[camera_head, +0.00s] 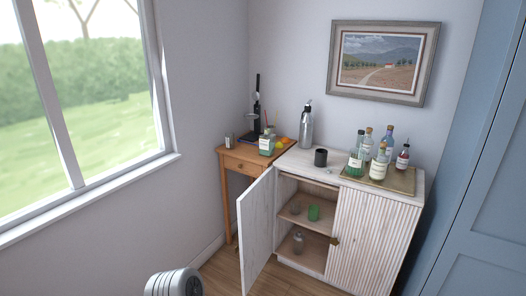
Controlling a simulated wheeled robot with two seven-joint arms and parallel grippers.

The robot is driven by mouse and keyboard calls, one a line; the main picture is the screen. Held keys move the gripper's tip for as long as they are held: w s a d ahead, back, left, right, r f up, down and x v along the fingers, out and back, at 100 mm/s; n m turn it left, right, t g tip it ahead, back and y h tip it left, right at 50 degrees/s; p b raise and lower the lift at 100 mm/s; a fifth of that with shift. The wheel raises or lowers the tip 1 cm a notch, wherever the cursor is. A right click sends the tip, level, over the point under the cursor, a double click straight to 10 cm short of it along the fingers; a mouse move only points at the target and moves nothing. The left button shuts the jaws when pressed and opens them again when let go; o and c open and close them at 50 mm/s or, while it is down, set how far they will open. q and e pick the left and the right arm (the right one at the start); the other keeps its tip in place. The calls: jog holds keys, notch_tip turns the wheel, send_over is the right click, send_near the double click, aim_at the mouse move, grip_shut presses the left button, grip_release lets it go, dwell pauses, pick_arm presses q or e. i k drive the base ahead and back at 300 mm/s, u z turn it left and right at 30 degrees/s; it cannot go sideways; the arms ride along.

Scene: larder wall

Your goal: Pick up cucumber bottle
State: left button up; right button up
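Several bottles stand upright on a tan tray (401,184) on top of the white cabinet (376,222). A green-tinted bottle with a pale label (356,164) stands at the tray's front left. A pale-labelled bottle (379,166) stands to its right, a clear bottle (367,146) and a bluish bottle (388,142) stand behind, and a dark red bottle (403,158) is at the right. The labels are too small to read, so I cannot tell for sure which is the cucumber bottle.
The cabinet's left door (256,229) stands open into the room. A green cup (313,212) and a clear glass item (298,242) are inside. A dark cup (320,157) and a silver siphon (306,129) stand left of the tray. A wooden side table (245,162) adjoins.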

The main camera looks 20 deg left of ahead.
aim_at(267, 140)
jog(key=z, duration=0.3)
jog(key=i, duration=1.25)
jog(key=u, duration=0.7)
jog(key=i, duration=1.05)
jog(key=u, duration=1.2)
